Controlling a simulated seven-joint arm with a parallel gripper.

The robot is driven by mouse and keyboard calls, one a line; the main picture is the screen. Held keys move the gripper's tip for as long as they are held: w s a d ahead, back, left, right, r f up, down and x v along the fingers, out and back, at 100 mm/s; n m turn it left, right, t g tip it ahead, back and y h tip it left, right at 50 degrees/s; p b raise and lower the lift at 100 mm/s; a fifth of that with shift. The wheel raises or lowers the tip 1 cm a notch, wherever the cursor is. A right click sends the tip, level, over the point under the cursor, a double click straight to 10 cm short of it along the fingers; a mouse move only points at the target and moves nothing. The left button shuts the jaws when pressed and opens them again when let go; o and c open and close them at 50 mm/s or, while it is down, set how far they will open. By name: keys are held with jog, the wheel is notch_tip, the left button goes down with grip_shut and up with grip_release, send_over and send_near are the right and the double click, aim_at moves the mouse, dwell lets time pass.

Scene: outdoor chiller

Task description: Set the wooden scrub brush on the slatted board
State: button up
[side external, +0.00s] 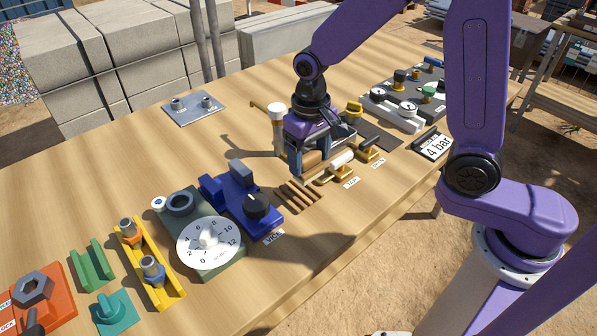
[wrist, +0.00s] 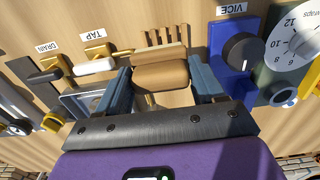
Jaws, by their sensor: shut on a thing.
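My gripper (side external: 309,166) is shut on the wooden scrub brush (side external: 314,158), a brown block between its blue fingers. In the wrist view the brush (wrist: 160,75) spans the gap between the fingertips (wrist: 163,82). The slatted board (side external: 298,196), a small set of wooden slats, lies on the table just in front of the gripper in the side view. In the wrist view its slats (wrist: 164,35) show beyond the brush, which hides their near part. The brush appears held above the table; the exact gap to the board is hard to tell.
The blue vice (side external: 245,200) is close on one side of the board. The tap with a white handle (side external: 341,161) and the drain valve (side external: 370,147) are close on the other. A white-topped post (side external: 277,115) stands behind. Bare table lies in front of the board.

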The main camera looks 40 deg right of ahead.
jog(key=shift+w+a+f, duration=0.25)
jog(key=shift+w+f, duration=0.35)
jog(key=shift+f, duration=0.15)
jog(key=shift+w+a+f, duration=0.2)
jog(key=shift+w+f, duration=0.35)
jog(key=shift+f, duration=1.7)
jog(key=shift+f, duration=0.15)
jog(key=o, duration=0.9)
jog(key=shift+o, duration=0.2)
notch_tip(320, 180, up, 12)
jog(key=shift+r, duration=0.2)
jog(key=shift+s, duration=0.1)
